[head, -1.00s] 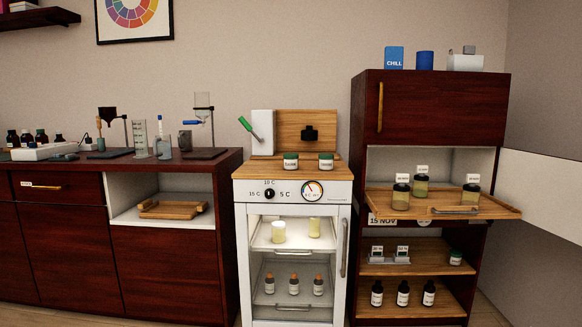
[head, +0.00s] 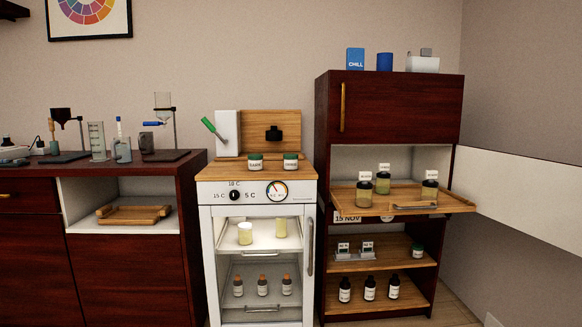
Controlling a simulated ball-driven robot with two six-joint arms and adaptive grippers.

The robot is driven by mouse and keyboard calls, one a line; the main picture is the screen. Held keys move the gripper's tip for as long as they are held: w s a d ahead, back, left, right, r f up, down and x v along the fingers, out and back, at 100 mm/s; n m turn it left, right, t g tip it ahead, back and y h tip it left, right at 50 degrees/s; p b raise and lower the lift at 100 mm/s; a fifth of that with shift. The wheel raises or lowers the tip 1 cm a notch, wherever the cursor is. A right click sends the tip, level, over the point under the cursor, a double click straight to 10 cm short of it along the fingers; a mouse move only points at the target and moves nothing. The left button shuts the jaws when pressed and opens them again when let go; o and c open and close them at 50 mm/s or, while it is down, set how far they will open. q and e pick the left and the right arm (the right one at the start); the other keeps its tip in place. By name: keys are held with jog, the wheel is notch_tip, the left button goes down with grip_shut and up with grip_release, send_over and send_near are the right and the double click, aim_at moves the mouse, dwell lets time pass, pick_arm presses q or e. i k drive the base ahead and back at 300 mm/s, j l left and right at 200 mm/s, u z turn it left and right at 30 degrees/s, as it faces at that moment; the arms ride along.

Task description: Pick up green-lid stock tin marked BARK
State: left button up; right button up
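Two small tins with green lids and white labels stand on the wooden top of the white cooler: a left tin (head: 255,163) and a right tin (head: 290,163). A third green-lid tin (head: 417,252) stands on the upper open shelf of the dark red cabinet at the right. The lettering on all three labels is too small to read, so I cannot tell which is marked BARK. Neither of my grippers is in view.
The white cooler (head: 208,262) holds pale yellow jars and small bottles. A wooden tray (head: 445,205) with dark-lidded jars juts from the red cabinet (head: 400,110), whose white door (head: 540,200) stands open. A green-handled lever (head: 211,127) rises behind the left tin.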

aim_at(256, 161)
jog(key=i+j, duration=0.15)
jog(key=i, duration=0.3)
jog(key=i+j, duration=0.15)
jog(key=i, duration=0.3)
